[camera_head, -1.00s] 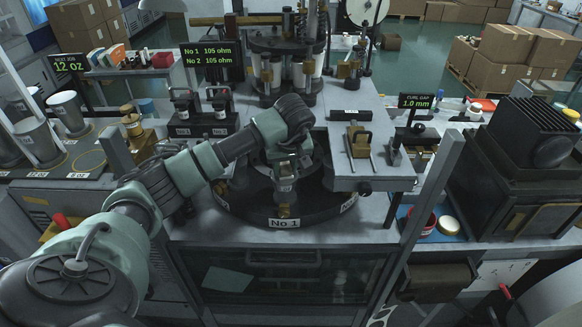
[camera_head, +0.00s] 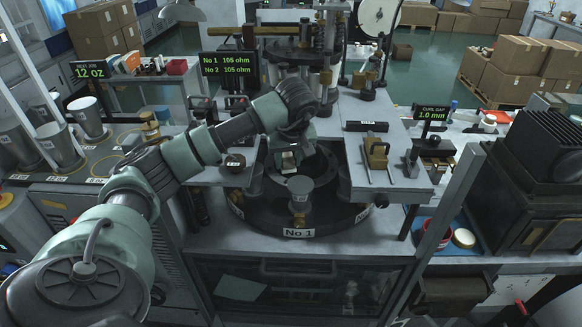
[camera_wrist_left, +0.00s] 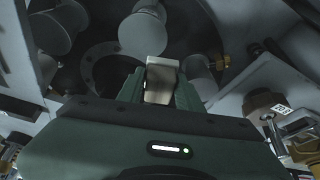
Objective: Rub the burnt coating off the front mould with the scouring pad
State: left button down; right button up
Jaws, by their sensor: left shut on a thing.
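The front mould (camera_head: 300,190) is a grey cylinder standing on the dark round turntable (camera_head: 330,217) behind the "No 1" label. My left gripper (camera_head: 288,161) is just behind and above it in the head view, apart from its top as far as I can tell. In the left wrist view the left gripper (camera_wrist_left: 160,84) is shut on a small grey-brown block, which I take for the scouring pad (camera_wrist_left: 160,72). Grey cylinders stand beyond the fingers there; I cannot tell which is the front mould. The mould's coating is too dark to make out. My right gripper is out of view.
A steel plate with a brass-topped tool (camera_head: 377,152) lies right of the turntable. The press columns (camera_head: 305,65) rise behind it. A dark boxy machine (camera_head: 530,190) fills the right side. A red tub (camera_head: 437,232) stands near the right upright.

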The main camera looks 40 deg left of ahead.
pick_arm(q)
jog(key=shift+s+a+r, duration=0.15)
jog(key=shift+a+r, duration=0.05)
jog(key=shift+r, duration=0.85)
jog(key=shift+d+r, duration=0.1)
